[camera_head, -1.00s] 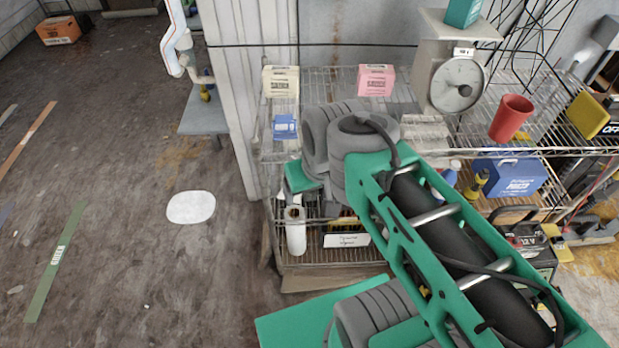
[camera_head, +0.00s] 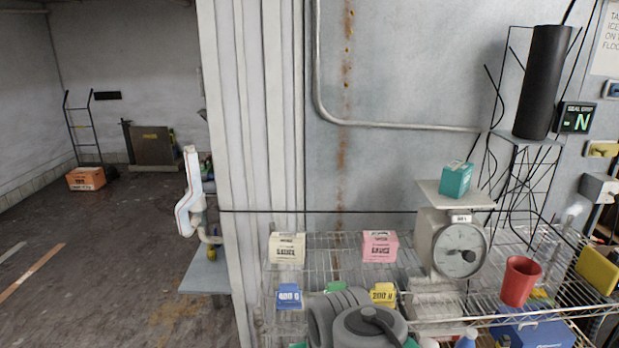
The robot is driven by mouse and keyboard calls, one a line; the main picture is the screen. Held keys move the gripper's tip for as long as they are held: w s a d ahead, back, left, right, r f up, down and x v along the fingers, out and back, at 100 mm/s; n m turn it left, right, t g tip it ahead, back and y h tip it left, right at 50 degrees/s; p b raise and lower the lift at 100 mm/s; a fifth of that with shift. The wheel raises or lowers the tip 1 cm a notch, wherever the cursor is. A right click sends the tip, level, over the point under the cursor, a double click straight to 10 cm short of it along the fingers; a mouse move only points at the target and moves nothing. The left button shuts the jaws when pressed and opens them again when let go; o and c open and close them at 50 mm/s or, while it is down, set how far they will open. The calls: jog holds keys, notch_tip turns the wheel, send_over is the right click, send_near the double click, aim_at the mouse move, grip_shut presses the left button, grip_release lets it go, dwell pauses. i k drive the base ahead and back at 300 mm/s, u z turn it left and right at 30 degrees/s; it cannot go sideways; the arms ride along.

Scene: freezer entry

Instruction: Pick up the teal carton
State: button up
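The teal carton (camera_head: 456,179) sits upright on the flat pan of the grey dial scale (camera_head: 453,243). The scale stands on the upper wire shelf, right of the middle of the view. My grey and green arm (camera_head: 362,325) shows at the bottom middle, below and left of the carton and well apart from it. I cannot make out my gripper's fingers in this view. Nothing is seen touching the carton.
On the wire shelf (camera_head: 330,250) stand a cream box (camera_head: 287,249), a pink box (camera_head: 379,246), a blue card (camera_head: 289,297), a yellow card (camera_head: 383,293) and a red cup (camera_head: 520,281). A black cylinder (camera_head: 542,82) rises behind on the right. Open floor lies at left.

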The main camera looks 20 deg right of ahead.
aim_at(455, 177)
jog(key=u, duration=0.05)
jog(key=k, duration=1)
jog(key=u, duration=0.9)
jog(key=i, duration=0.7)
jog(key=z, duration=2.2)
jog(key=i, duration=0.5)
jog(key=z, duration=0.1)
